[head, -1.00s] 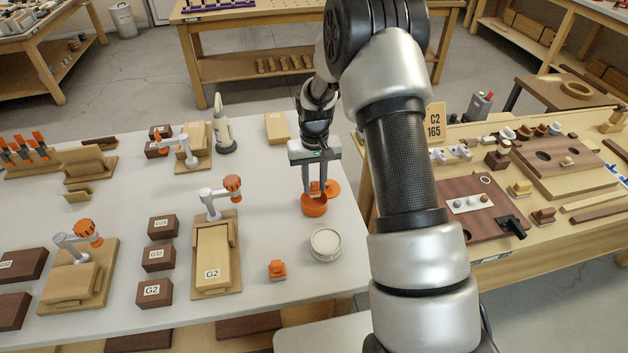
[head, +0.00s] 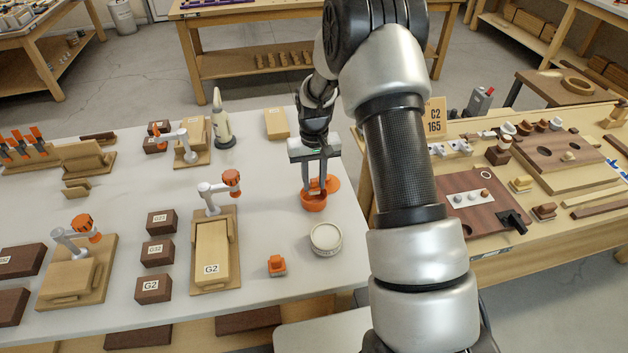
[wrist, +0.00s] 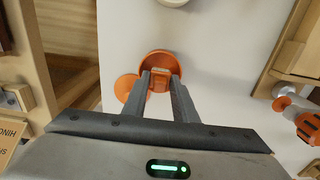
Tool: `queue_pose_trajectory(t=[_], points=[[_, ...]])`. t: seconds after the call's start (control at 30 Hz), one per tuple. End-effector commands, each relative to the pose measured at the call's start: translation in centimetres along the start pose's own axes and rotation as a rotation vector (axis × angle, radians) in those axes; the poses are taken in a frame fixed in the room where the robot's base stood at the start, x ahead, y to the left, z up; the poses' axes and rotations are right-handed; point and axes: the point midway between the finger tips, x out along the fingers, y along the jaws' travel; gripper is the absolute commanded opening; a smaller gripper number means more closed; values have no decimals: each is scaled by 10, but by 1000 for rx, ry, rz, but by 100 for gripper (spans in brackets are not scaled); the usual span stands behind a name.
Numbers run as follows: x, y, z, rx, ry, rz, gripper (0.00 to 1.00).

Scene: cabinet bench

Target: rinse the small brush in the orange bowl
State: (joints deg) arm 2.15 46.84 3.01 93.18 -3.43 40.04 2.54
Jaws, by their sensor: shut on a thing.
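The orange bowl (head: 313,204) stands on the white bench near its right edge. It also shows in the wrist view (wrist: 152,61), below the fingers. My gripper (head: 314,190) points down with its fingertips at the bowl's opening. In the wrist view my gripper (wrist: 160,80) is shut on a small orange piece (wrist: 160,84), which I take for the small brush. Its lower end is hidden, so I cannot tell whether it touches the inside of the bowl.
An orange disc (head: 331,183) lies beside the bowl. A wooden G2 fixture (head: 213,255) with a clamp is to the left. Bare bench lies between it and the bowl.

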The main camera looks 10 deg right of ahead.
Motion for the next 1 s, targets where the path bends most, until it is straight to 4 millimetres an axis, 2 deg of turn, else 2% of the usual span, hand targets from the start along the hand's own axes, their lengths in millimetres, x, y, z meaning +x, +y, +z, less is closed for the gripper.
queue_pose_trajectory(t=[0.6,1.0], points=[[19,0,0,0,1,0,4],[20,0,0,0,0,0,4]])
